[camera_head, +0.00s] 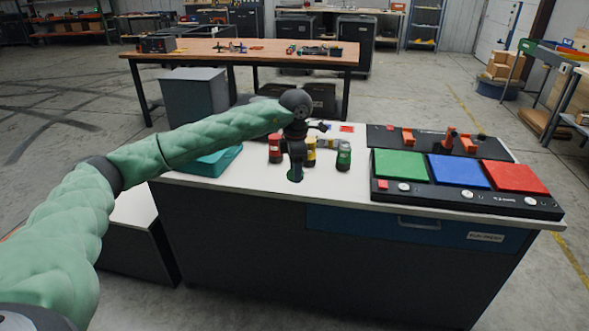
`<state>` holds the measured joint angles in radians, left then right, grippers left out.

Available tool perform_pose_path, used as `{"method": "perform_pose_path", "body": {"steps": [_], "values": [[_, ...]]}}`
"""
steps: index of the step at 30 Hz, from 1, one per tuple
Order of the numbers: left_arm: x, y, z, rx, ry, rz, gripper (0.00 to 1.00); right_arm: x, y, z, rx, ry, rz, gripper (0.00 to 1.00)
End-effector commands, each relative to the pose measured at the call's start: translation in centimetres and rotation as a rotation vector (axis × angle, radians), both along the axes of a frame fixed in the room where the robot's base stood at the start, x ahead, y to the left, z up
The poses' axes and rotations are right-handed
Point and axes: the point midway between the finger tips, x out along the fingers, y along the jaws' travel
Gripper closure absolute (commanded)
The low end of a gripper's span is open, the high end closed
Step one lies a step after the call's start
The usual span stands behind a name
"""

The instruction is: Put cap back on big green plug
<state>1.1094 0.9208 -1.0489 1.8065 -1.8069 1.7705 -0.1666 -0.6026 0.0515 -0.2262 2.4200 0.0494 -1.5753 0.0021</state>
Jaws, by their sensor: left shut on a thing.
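The big green plug (343,159) stands upright on the white worktop, with a dark band around it. My left gripper (296,164) points down over the worktop, to the left of the green plug and apart from it. It is shut on a small dark green piece (295,177) that looks like the cap. The fingers hide part of this piece, and I cannot tell whether it touches the worktop. My right gripper is not in view.
A red plug (275,155) and a yellow plug (311,156) stand close around my left gripper. A panel with green, blue and red pads (460,170) lies to the right. A teal tray (212,162) is at the left. The front strip of worktop is clear.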

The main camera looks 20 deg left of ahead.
Motion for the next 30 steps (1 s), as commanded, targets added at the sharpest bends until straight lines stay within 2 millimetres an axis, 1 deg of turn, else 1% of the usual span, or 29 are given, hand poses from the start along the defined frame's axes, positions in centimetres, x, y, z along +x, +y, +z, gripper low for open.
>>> {"method": "perform_pose_path", "body": {"steps": [5, 8, 14, 20, 23, 26, 29, 30], "values": [[0.3, -0.1, 0.0, 0.000, 0.000, -0.157, 0.74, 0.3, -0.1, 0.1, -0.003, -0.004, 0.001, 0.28], [0.5, -0.2, 0.0, -0.001, 0.000, -0.283, 0.74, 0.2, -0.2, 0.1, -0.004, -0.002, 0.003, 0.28], [1.0, -0.8, -0.1, -0.001, 0.000, -0.624, 0.74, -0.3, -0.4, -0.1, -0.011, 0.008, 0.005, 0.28], [1.3, -1.5, -0.8, -0.002, 0.000, -0.981, 0.74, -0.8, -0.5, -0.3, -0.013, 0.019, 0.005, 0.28], [1.4, -2.1, -1.5, -0.003, 0.000, -1.164, 0.74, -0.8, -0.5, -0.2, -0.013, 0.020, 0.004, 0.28], [1.3, -2.8, -2.6, -0.003, 0.002, -1.348, 0.74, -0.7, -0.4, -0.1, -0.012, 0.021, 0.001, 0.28], [0.9, -3.6, -4.0, -0.003, 0.004, -1.532, 0.74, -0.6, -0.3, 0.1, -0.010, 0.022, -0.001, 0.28], [0.6, -4.0, -4.8, -0.004, 0.005, -1.604, 0.74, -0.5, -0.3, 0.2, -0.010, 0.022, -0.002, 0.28]]}}
